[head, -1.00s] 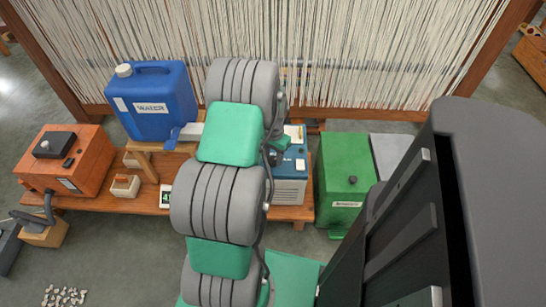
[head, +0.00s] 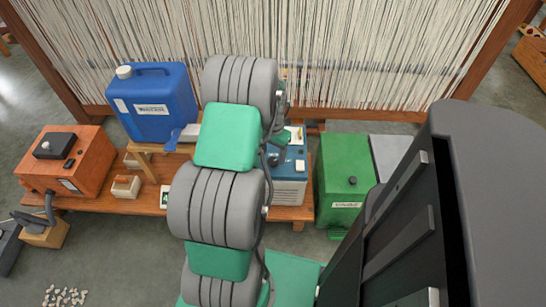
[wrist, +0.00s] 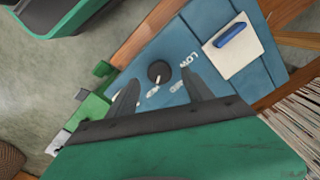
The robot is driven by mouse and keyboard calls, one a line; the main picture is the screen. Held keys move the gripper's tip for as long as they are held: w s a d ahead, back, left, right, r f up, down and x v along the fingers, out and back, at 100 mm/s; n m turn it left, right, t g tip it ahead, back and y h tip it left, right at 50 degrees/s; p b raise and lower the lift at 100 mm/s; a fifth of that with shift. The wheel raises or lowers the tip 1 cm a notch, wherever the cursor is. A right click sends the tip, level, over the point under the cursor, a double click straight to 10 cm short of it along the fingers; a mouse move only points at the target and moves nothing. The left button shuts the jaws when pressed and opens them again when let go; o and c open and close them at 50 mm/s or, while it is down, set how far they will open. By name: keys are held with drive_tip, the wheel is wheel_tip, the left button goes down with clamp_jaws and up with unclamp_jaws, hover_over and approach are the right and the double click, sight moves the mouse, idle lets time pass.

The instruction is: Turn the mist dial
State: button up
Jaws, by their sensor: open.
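The dial (wrist: 158,71) is a small round dark knob on the blue top of a box (wrist: 205,105), seen in the wrist view. White lettering is printed beside it, and "LOW" can be read. My gripper (wrist: 161,77) is open, with its two dark fingers reaching to either side of the knob. I cannot tell whether the fingertips touch it. In the head view the blue box (head: 290,190) stands on the wooden bench, partly hidden by my arm.
A white plate with a blue switch (wrist: 232,37) lies near the dial. A blue water canister (head: 155,105) stands left of my arm, and a green box (head: 345,180) right of the blue box. An orange-brown box (head: 70,165) sits at the bench's left end. Loom threads (head: 350,60) hang behind.

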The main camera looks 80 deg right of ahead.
sight(273, 161)
wheel_tip(273, 161, up, 5)
drive_tip(key=shift+p, duration=0.3)
